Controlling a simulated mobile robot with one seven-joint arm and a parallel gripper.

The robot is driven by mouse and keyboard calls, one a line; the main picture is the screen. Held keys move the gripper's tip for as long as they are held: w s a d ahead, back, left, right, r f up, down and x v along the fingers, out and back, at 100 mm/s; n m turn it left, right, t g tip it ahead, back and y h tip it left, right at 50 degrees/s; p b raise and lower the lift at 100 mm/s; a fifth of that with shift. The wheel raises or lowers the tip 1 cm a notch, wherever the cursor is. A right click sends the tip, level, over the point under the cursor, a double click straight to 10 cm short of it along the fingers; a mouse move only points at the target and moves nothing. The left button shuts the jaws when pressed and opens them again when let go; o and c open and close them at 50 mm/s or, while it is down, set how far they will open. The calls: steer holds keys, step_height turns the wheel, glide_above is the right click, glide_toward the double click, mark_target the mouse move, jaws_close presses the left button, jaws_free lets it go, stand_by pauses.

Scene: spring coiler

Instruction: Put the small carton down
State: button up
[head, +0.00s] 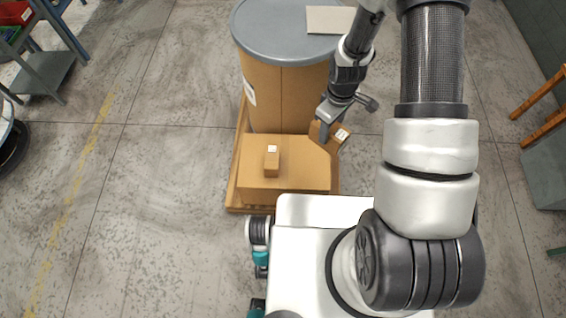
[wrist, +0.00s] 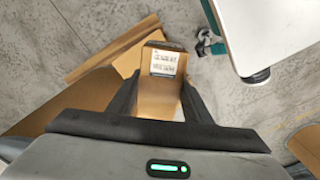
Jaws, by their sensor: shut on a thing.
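My gripper (head: 325,128) is shut on a small brown carton (head: 341,136) with a white label. In the wrist view the small carton (wrist: 160,88) sits between the two dark fingers, its printed label facing the camera. In the head view the gripper and small carton are at the right end of a large brown carton (head: 260,183). I cannot tell whether the small carton touches anything below it.
A brown drum with a grey lid (head: 275,38) stands behind the large carton; a flat beige piece (head: 330,19) lies on the lid. A wooden pallet (head: 234,190) is under them. Blue shelving (head: 60,35) stands far left. Open concrete floor lies to the left.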

steer(key=w+a+f+n+b, duration=0.2)
steer(key=f+n+b, duration=0.3)
steer(key=f+n, duration=0.3)
steer(key=w+a+f+n+b, duration=0.2)
steer(key=w+f+n+b, duration=0.2)
steer(key=f+n, duration=0.5)
steer(key=w+a+f+n+b, duration=0.2)
steer(key=w+f+n+b, duration=0.2)
steer(key=f, duration=1.2)
steer(key=shift+w+f+n+b, duration=0.1)
steer(key=shift+f+n+b, duration=0.1)
steer(key=shift+n+b, duration=1.85)
steer(key=shift+f+n, duration=0.1)
steer(key=shift+n, duration=0.25)
steer(key=o, duration=1.1)
steer(key=shift+d+f, duration=0.1)
steer(key=o, duration=0.4)
steer(key=shift+p, duration=0.3)
